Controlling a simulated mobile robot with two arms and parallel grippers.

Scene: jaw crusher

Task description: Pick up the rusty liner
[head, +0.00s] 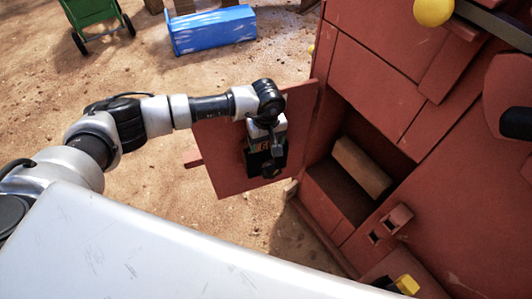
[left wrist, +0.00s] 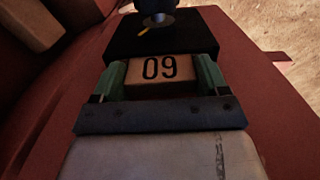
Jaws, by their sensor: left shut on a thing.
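A rusty brown block, which looks like the liner (head: 362,168), lies tilted inside the open compartment of the red machine. A brown block also shows at the top left of the left wrist view (left wrist: 32,22). My left gripper (head: 266,165) is at the open red door (head: 222,150), apart from the brown block. In the left wrist view its green-padded fingers (left wrist: 160,78) are shut on a tan block marked 09 (left wrist: 160,69), in front of a black housing (left wrist: 185,33). My right gripper is not in view.
The red machine (head: 385,70) fills the right side, with a yellow ball (head: 433,11) and a bracket (head: 397,217) on it. A blue box (head: 213,30) and a green cart (head: 92,20) stand on open sandy ground at the back.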

